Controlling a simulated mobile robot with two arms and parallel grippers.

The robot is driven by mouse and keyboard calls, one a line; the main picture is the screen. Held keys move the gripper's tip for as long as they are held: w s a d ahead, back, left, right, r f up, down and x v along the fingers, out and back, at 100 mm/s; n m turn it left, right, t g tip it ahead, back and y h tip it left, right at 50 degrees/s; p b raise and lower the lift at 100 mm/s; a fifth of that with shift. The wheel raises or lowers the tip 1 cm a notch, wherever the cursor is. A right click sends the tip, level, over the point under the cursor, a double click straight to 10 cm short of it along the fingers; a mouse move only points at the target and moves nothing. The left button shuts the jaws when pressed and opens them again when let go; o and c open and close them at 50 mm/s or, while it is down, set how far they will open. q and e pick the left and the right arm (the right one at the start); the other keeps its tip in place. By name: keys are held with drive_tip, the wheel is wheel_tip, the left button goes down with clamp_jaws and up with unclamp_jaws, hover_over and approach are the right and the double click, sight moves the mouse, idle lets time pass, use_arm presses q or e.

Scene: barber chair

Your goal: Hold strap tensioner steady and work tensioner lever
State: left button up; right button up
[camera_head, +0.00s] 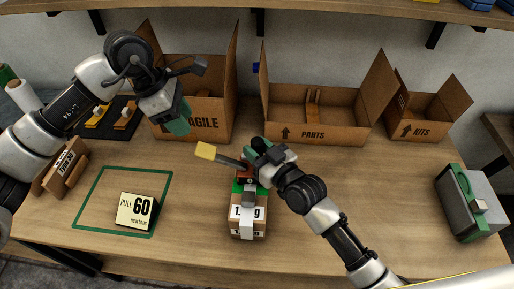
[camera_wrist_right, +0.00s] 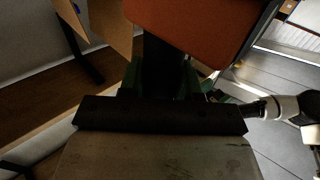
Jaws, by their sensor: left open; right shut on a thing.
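The strap tensioner (camera_head: 244,172) is a red-brown body on top of a labelled carton (camera_head: 236,222) at the middle of the table. Its lever ends in a yellow handle (camera_head: 206,151) that points left. My right gripper (camera_head: 255,155) is shut at the tensioner; its green fingers (camera_wrist_right: 160,80) close on a dark part below a red-orange surface (camera_wrist_right: 195,25) in the right wrist view. The contact is partly hidden. My left gripper (camera_head: 178,121) is open and empty, above the table in front of the FRAGILE box, apart from the lever.
Open cartons marked FRAGILE (camera_head: 205,125), PARTS (camera_head: 345,131) and KITS (camera_head: 418,131) line the back. A PULL 60 block (camera_head: 136,211) stands inside a green outline at left. A grey-green case (camera_head: 474,200) stands at right.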

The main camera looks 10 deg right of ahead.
use_arm(q)
drive_tip(key=c, duration=0.4)
drive_tip(key=shift+d+r+n, duration=0.15)
drive_tip(key=shift+r+n, duration=0.05)
drive_tip(key=shift+n, duration=0.7)
clamp_jaws()
drive_tip(key=d+r+n+y, duration=0.1)
drive_tip(key=d+r+n, duration=0.1)
drive_tip(key=n, duration=1.4)
drive_tip(key=d+r+n+y, duration=0.1)
drive_tip(key=r+n, duration=0.3)
drive_tip(key=n, duration=1.2)
drive_tip(key=shift+s+d+y, duration=0.3)
drive_tip(key=shift+d+y, duration=0.1)
drive_tip(key=shift+d, duration=0.1)
drive_tip(key=shift+r, duration=0.1)
